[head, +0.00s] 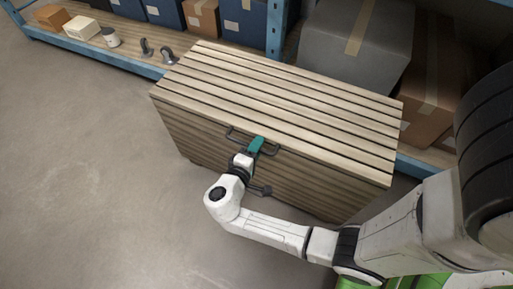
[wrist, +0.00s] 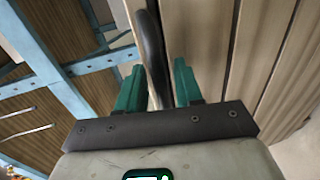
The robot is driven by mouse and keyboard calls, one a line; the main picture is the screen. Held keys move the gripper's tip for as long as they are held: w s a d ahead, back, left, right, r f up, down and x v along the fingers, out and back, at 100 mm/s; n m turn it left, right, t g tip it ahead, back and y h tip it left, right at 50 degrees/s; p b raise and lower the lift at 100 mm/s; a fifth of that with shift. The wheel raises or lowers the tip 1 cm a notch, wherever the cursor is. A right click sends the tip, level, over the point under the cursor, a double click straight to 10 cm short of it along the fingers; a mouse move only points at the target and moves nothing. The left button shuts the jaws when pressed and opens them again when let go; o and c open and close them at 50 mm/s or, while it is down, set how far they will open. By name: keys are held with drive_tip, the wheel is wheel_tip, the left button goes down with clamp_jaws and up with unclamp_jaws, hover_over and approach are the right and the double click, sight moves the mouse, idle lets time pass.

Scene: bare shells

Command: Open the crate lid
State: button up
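The wooden crate (head: 275,180) stands on the floor in the head view. Its slatted lid (head: 285,95) lies flat and closed on top. A dark bar handle (head: 235,136) is at the lid's front edge; it also shows as a dark curved bar in the wrist view (wrist: 150,40). My gripper (head: 257,145) is at this handle. In the wrist view its two teal fingers (wrist: 160,85) stand on either side of the bar, with narrow gaps showing. The gripper looks open around the handle. Contact at the fingertips is hard to make out.
A blue-framed shelf (head: 130,58) runs behind the crate. It holds a grey box (head: 355,50), a brown carton (head: 435,95) and several smaller items. The concrete floor (head: 90,180) at the left and front is clear.

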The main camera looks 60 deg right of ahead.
clamp_jaws()
idle(0.3)
idle(0.3)
